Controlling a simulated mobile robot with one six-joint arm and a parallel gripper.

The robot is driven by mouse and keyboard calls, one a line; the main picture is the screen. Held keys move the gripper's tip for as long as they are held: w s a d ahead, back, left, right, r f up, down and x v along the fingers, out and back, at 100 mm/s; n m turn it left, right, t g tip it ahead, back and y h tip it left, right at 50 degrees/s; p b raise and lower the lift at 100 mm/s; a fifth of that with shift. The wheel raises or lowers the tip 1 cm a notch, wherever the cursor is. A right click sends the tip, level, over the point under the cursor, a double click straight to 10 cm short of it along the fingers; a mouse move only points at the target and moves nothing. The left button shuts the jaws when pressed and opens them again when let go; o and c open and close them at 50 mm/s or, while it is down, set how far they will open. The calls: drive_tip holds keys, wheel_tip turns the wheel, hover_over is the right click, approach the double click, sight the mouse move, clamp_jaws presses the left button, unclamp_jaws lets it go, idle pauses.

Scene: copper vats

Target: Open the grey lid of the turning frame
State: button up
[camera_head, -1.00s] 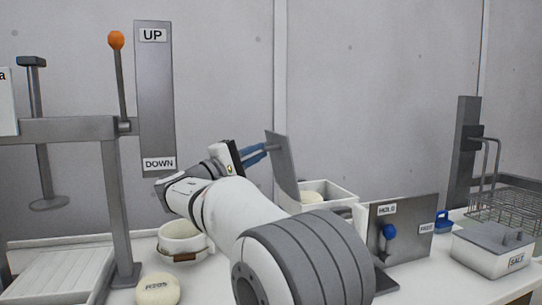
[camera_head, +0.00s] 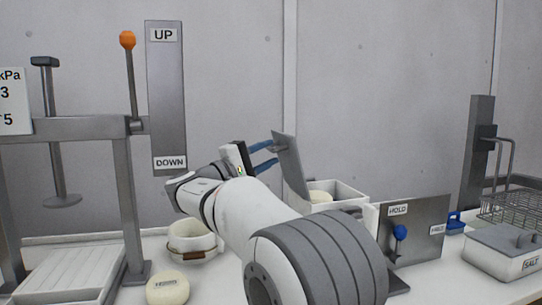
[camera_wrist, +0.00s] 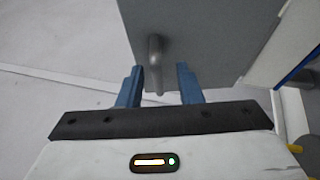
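The grey lid (camera_head: 291,166) stands raised and near upright, leaning a little left, at the left end of the white box of the turning frame (camera_head: 347,193). A pale cheese wheel (camera_head: 320,197) shows inside the box. In the wrist view the lid (camera_wrist: 215,40) fills the upper middle, with a grey bar handle (camera_wrist: 155,62) sticking out of it. My gripper (camera_head: 274,154) is left of the lid, its blue fingers pointing at it. In the wrist view my gripper (camera_wrist: 158,84) is open, its fingers on either side of the handle with gaps.
A panel with a blue knob (camera_head: 399,232) marked HOLD stands right of the box. A salt box (camera_head: 500,252) and wire basket (camera_head: 511,207) are further right. A press frame (camera_head: 131,205), white pot (camera_head: 193,248) and loose cheese (camera_head: 167,289) are at left.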

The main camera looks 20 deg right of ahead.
drive_tip(key=v, duration=0.7)
drive_tip(key=shift+a+p, duration=0.25)
drive_tip(key=shift+p, duration=0.05)
drive_tip(key=shift+s+f, duration=0.15)
drive_tip(key=s+d+f+g+y+p, duration=0.3)
drive_tip(key=s+d+y+p, duration=0.2)
drive_tip(key=s+p, duration=0.15)
drive_tip(key=s+d+f+g+y+p, duration=0.2)
drive_tip(key=s+d+f+y+p, duration=0.25)
drive_tip(key=s+d, duration=0.2)
drive_tip(key=s+a+f+m+y+p, duration=0.2)
drive_tip(key=s+a+m+y+p, duration=0.1)
drive_tip(key=s, duration=0.5)
drive_tip(key=s+a+f+m+y+p, duration=0.2)
drive_tip(key=s+a+y+p, duration=0.3)
drive_tip(key=s+y+p, duration=0.1)
drive_tip(key=shift+s+a+f+m+g+y+p, duration=0.2)
drive_tip(key=shift+s+m+g+y+p, duration=0.2)
drive_tip(key=shift+s, duration=0.5)
